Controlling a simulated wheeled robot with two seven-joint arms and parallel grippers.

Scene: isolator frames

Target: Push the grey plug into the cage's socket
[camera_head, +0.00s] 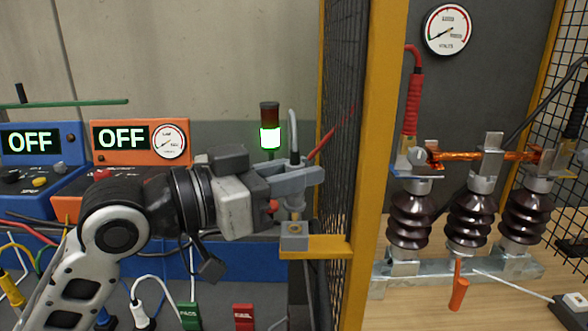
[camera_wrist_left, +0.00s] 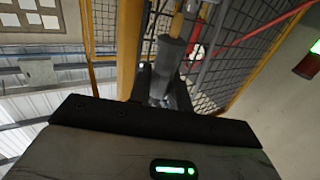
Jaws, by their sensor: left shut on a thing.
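My left gripper (camera_head: 312,178) comes in from the left and is shut on the grey plug (camera_head: 295,160). A grey cable rises from the plug's top. The plug is upright, and its brass-coloured lower end shows beneath the fingers. The socket (camera_head: 294,243) is a small grey block on a yellow bracket fixed to the cage post. The plug's lower end is right above the socket; I cannot tell whether it touches or has entered. In the left wrist view the plug (camera_wrist_left: 172,52) shows between the dark fingers, partly hidden. My right gripper is not in view.
The yellow cage post (camera_head: 370,150) and black mesh stand just right of the gripper. Behind are a lit signal tower (camera_head: 270,137), an orange box (camera_head: 135,143) reading OFF and a blue box (camera_head: 38,150) reading OFF. Brown insulators (camera_head: 473,218) stand beyond the post.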

